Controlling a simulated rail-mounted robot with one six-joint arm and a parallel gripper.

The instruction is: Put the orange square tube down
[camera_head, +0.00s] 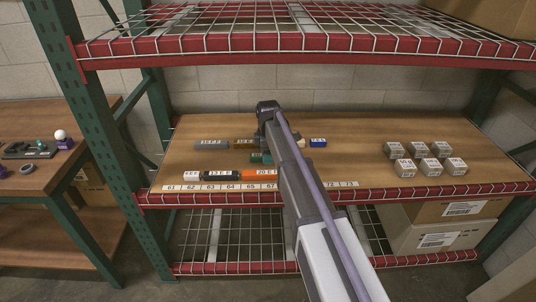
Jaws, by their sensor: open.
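The orange square tube (259,174) lies on the wooden shelf near its front edge, just behind the numbered strip. It is in line with a dark tube on its left. My arm hides its right end. My gripper (264,146) points down from the dark wrist, behind the orange tube in the picture and apart from it. The gripper is open, though its fingers are small and partly hidden by my arm. I cannot see anything held in it.
A dark tube (218,175) sits front left. Several grey boxes (430,166) stand at right. A wire shelf (330,44) hangs above. The shelf's right-middle is clear.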

